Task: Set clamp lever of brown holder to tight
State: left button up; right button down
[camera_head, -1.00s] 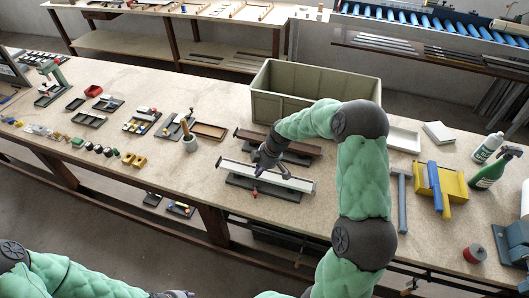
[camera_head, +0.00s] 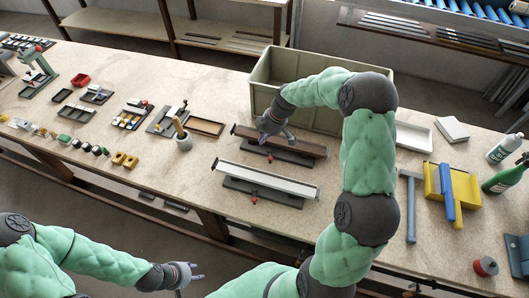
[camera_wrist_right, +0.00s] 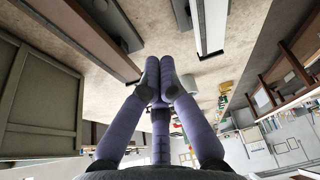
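The brown holder (camera_head: 308,147) lies on the table in front of the green-grey crate, a long brown profile on a dark base. A small red clamp lever (camera_head: 271,158) shows at its front edge; its exact setting is too small to tell. My right gripper (camera_head: 264,139) is above the left part of the brown holder, pointing down. In the right wrist view its purple fingers (camera_wrist_right: 160,65) come together at the tips with nothing seen between them. Whether they touch the holder is unclear. My left gripper (camera_head: 201,272) is empty, fingers apart, off the table's front edge.
A white profile holder (camera_head: 270,179) with its own red lever (camera_head: 254,198) lies just in front. The crate (camera_head: 262,92) stands behind. A cup with a pestle-like stick (camera_head: 183,142) and a brown tray (camera_head: 206,126) are left. A yellow block and blue tools are right.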

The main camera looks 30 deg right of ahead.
jog(key=x, duration=1)
jog(key=shift+w+f, duration=0.1)
jog(key=shift+f, duration=0.25)
jog(key=s+d, duration=0.2)
jog(key=shift+d, duration=0.4)
jog(key=shift+s+d+f, duration=0.15)
jog(key=shift+s+d, duration=0.05)
jog(key=shift+s+d+f, duration=0.1)
jog(key=shift+s+n+b, duration=0.1)
jog(key=shift+n+b, duration=0.2)
jog(key=shift+b, duration=0.1)
jog(key=shift+d+n+b, duration=0.15)
jog(key=shift+n+b, duration=0.15)
